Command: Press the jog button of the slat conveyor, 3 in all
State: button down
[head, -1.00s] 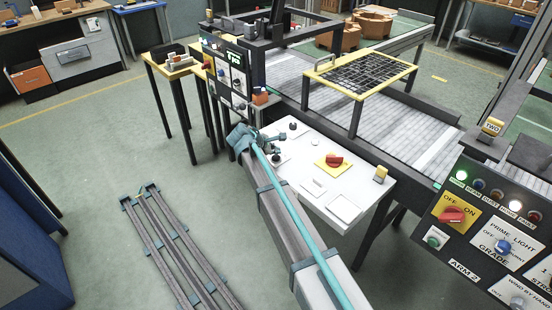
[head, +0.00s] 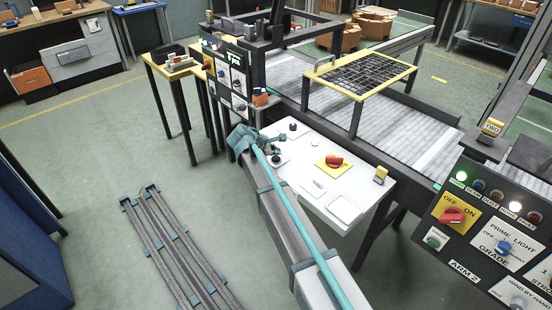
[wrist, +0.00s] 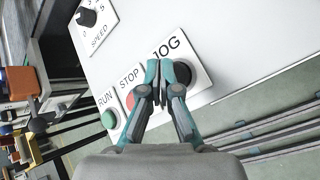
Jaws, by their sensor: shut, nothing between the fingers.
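The jog button (wrist: 183,73) is a dark round button on a white plate labelled JOG in the wrist view. On the same strip are a red stop button (wrist: 131,100), partly hidden by my fingers, and a green run button (wrist: 108,119). My gripper (wrist: 160,92) is shut and empty, its fingertips over the plate just left of the jog button. I cannot tell whether they touch the plate. In the head view my gripper (head: 277,143) is over the near left part of the white control panel (head: 352,184). The slat conveyor (head: 390,122) runs behind the panel.
A speed knob (wrist: 87,17) is on the panel. A yellow-framed grid stand (head: 360,74) straddles the conveyor. A dark switch console (head: 480,230) is at the right.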

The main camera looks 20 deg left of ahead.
aim_at(275, 159)
jog(key=shift+f, duration=0.15)
jog(key=shift+f, duration=0.3)
jog(key=shift+f, duration=0.45)
dwell(0.9)
dwell(0.4)
jog(key=shift+r+p, duration=0.5)
jog(key=shift+r, duration=0.4)
jog(key=shift+r+p, duration=1.45)
jog(key=shift+r, duration=1.05)
